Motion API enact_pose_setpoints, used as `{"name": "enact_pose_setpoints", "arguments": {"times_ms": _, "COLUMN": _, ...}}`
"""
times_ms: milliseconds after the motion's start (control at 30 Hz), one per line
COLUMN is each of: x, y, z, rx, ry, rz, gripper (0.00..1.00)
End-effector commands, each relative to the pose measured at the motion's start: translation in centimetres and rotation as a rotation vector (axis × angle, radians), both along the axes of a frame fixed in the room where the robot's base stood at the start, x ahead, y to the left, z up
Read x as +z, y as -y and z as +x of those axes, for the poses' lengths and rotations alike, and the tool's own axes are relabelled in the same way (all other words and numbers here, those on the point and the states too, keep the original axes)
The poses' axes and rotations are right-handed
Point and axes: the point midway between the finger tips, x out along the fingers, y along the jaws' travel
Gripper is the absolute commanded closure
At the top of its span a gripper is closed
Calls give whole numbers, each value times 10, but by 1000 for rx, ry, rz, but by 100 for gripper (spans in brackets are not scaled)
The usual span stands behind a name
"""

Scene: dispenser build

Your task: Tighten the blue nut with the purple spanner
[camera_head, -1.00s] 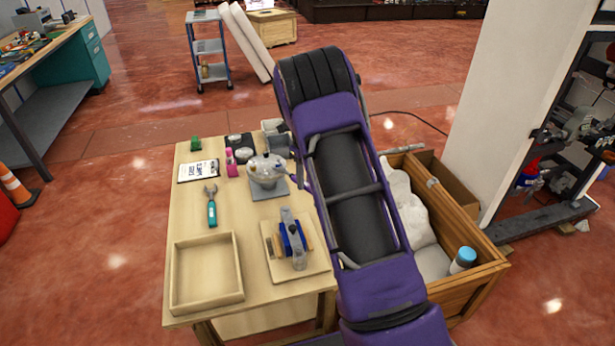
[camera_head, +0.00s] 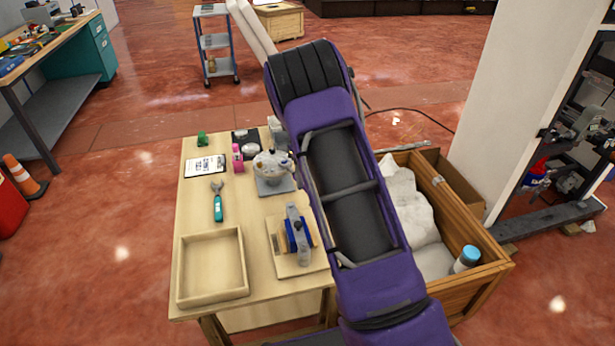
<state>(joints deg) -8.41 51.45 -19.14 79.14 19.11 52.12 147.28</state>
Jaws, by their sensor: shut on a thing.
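My purple and black arm crosses the right of the table and hides what lies behind it. My gripper is not visible; the arm's far end covers that area. I see no purple spanner that I can tell apart from the arm. A round whitish metal assembly (camera_head: 271,165) with small coloured parts stands on a grey plate (camera_head: 275,188), close to the arm's left edge. I cannot make out a blue nut on it. A blue and grey fixture (camera_head: 298,235) sits on a wooden board (camera_head: 283,267) at the front right of the table.
A teal-handled wrench (camera_head: 217,204), a clipboard (camera_head: 205,165), a pink item (camera_head: 237,158) and a green item (camera_head: 202,138) lie on the table. An empty wooden tray (camera_head: 179,275) is at the front left. A wooden crate (camera_head: 478,290) with white sacks stands to the right.

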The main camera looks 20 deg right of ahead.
Motion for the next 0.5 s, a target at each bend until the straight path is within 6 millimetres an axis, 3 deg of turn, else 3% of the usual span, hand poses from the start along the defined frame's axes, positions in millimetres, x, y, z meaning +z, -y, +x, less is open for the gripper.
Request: {"name": "enact_pose_setpoints", "arguments": {"times_ms": 500, "x": 0, "y": -15, "z": -4, "rx": -113, "ry": -1, "rz": 3, "gripper": 100}}
